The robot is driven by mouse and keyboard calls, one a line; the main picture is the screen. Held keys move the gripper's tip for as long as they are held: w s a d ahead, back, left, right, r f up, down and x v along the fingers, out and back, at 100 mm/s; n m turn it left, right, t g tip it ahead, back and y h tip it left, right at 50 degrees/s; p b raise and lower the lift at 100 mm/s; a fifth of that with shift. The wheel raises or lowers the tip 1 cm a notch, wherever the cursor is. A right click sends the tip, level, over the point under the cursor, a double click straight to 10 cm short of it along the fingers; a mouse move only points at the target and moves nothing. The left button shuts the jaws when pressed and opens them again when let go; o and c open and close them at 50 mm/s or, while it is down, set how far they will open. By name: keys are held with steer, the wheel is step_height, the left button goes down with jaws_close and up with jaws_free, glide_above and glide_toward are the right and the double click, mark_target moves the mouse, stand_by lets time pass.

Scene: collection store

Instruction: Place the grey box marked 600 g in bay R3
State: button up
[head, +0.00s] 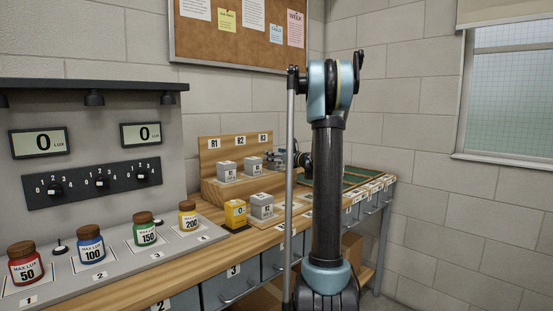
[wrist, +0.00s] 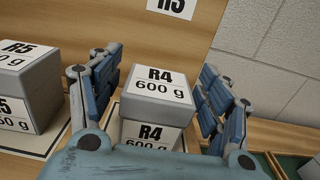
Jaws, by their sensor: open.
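The grey box marked R4 600 g (wrist: 150,112) stands between the fingers of my gripper (wrist: 160,72) in the wrist view. The fingers are open, one on each side of it. Its base is hidden by my gripper. Behind it rises the wooden back panel, with a label (wrist: 172,6) cut by the frame's top that looks like R3. In the head view the wooden rack carries the labels R1, R2 and R3 (head: 263,138). My gripper is at the R3 end there, and the marked box cannot be made out.
Another grey box, R5 (wrist: 28,88), stands just left of my gripper. Grey boxes sit under R1 (head: 229,171) and R2 (head: 253,165). A yellow block (head: 235,214) and a grey box (head: 261,207) are in front of the rack. Jars (head: 90,247) stand at the left.

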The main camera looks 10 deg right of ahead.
steer(key=shift+s+d, duration=0.1)
steer(key=v, duration=1.1)
steer(key=shift+s+d, duration=0.25)
steer(key=shift+s, duration=0.05)
